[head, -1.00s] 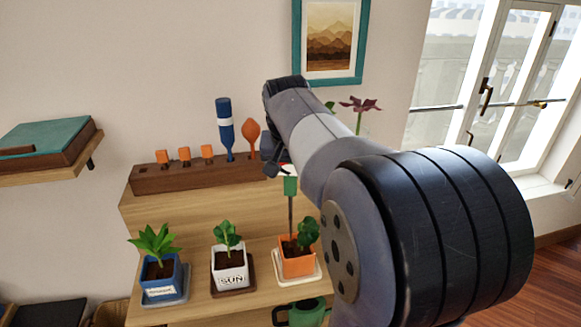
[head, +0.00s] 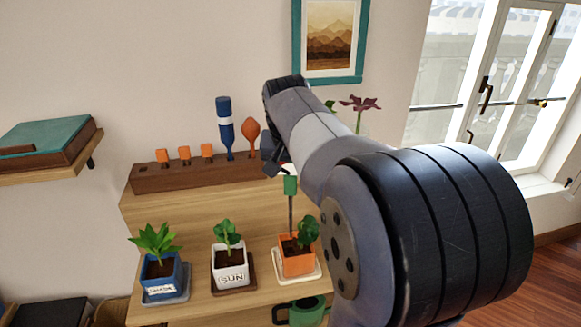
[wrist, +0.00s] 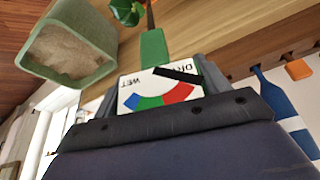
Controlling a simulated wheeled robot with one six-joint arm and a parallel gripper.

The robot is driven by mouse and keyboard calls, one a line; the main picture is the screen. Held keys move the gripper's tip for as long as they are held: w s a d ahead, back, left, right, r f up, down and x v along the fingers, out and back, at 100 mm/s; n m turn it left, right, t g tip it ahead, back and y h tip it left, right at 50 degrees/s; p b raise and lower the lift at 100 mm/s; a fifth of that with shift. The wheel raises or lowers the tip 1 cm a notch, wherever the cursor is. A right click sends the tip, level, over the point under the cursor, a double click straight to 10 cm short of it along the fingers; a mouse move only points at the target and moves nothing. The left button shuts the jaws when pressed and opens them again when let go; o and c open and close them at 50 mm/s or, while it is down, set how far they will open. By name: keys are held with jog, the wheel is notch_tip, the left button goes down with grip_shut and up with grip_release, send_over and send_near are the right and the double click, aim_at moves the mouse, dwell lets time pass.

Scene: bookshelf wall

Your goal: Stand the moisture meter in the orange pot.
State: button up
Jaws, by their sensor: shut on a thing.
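The moisture meter has a white dial with coloured bands (wrist: 150,98), a green neck (head: 290,185) and a thin dark probe (head: 290,214). My gripper (wrist: 165,84) is shut on the dial head in the wrist view. In the head view the gripper is mostly hidden behind my arm. The meter is upright, with its probe pointing down over the orange pot (head: 297,267). The probe's lower end meets the dark soil beside the pot's green plant (head: 307,230). I cannot tell how deep it goes.
A white pot (head: 230,275) and a blue pot (head: 161,284) with plants stand to the left on the same shelf. A wooden rack (head: 190,176) with tools is behind. A green watering can (head: 302,312) is below. A pale green pot (wrist: 100,73) shows in the wrist view.

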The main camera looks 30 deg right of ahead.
aim_at(290, 194)
jog(key=shift+f, duration=0.15)
jog(key=shift+f+b, duration=3.25)
jog(key=shift+f, duration=1.25)
jog(key=o, duration=1.1)
jog(key=shift+c, duration=0.2)
jog(key=shift+o, duration=0.4)
jog(key=shift+r, duration=0.15)
jog(key=p+v, duration=0.2)
jog(key=v, duration=0.1)
jog(key=p+v, duration=0.2)
jog(key=v, duration=0.1)
jog(key=p+v, duration=0.2)
jog(key=p, duration=0.1)
jog(key=shift+w+r, duration=0.2)
jog(key=shift+r, duration=0.35)
